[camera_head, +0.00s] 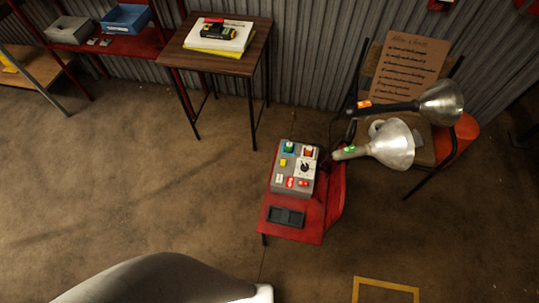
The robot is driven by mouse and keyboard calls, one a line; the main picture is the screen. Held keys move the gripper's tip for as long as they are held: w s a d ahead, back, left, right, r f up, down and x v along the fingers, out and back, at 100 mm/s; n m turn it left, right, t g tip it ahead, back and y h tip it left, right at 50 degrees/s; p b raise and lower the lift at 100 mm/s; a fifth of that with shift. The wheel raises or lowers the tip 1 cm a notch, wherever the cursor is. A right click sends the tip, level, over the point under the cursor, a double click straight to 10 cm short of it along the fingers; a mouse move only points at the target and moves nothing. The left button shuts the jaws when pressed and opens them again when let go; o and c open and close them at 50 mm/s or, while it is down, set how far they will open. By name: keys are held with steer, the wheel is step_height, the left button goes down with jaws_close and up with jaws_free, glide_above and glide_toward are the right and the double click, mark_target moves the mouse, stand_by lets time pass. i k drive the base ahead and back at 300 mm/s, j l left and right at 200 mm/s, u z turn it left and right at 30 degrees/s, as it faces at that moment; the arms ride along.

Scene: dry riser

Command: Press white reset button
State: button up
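A grey control box (294,191) stands on a small red stand (310,232) right of the middle. On its face, a small white rectangle (279,179) sits at the lower left, beside red ones (290,182). It may be the white reset button, but it is too small to read. A green switch (289,147), an orange switch (308,151), a yellow piece (283,162) and a round dial (305,168) are above. My gripper is not in view; a smooth grey part of my arm shows at the bottom left, apart from the box.
A black tray (286,218) lies on the stand's front. Two metal lamps (390,145) lean close to the box's right, by a chair with a written board (408,68). A wooden table (220,63) stands behind left. Floor left of the stand is clear.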

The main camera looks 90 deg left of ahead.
mark_target(280, 177)
steer(key=u, duration=1.9)
